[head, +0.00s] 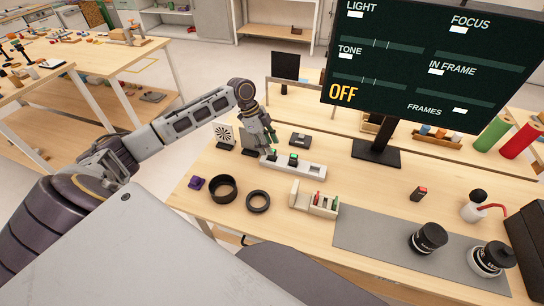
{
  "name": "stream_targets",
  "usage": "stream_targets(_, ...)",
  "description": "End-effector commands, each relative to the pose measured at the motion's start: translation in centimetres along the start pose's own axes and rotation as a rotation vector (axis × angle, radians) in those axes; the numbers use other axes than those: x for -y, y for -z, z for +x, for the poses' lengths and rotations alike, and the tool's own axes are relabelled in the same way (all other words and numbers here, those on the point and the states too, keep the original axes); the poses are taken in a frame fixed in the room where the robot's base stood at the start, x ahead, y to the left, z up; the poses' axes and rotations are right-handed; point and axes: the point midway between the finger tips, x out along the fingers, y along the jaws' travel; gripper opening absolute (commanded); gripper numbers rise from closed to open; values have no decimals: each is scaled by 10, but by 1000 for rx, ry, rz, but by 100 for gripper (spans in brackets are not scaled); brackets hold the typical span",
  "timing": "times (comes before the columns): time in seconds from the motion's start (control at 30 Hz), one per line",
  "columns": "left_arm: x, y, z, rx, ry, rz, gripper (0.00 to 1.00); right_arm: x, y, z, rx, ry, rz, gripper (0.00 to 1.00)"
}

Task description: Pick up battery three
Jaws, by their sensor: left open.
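A pale charger strip (313,170) lies near the middle of the table. A dark battery with a green top (293,158) sits in its middle slot, and a bit of green shows at its left end beside my fingers. My left gripper (264,148) is open, pointing down over the strip's left end; its fingers hide that end, and I cannot tell whether they touch anything. A pale holder (299,199) in front carries small red and green-marked pieces. A dark battery with a red top (419,194) stands apart at the right. No number is readable. My right gripper is out of view.
A black flat device (300,140) lies behind the strip. A monitor stand (377,153) is behind. Lenses (429,238) stand on a grey mat (370,242) at right.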

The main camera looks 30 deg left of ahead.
Motion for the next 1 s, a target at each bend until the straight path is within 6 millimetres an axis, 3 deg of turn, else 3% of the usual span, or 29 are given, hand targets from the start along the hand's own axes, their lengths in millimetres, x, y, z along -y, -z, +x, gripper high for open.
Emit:
stream_targets(0.37, 3, 0, 38, 0, -2, 1, 45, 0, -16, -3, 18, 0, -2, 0)
stream_targets(0.6, 3, -1, 41, 1, -1, 1, 45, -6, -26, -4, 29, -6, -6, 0)
stream_targets(0.87, 3, -1, 41, 0, -1, 1, 45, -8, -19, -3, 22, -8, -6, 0)
stream_targets(1.0, 3, -1, 41, 0, -1, 1, 30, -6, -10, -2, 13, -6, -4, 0)
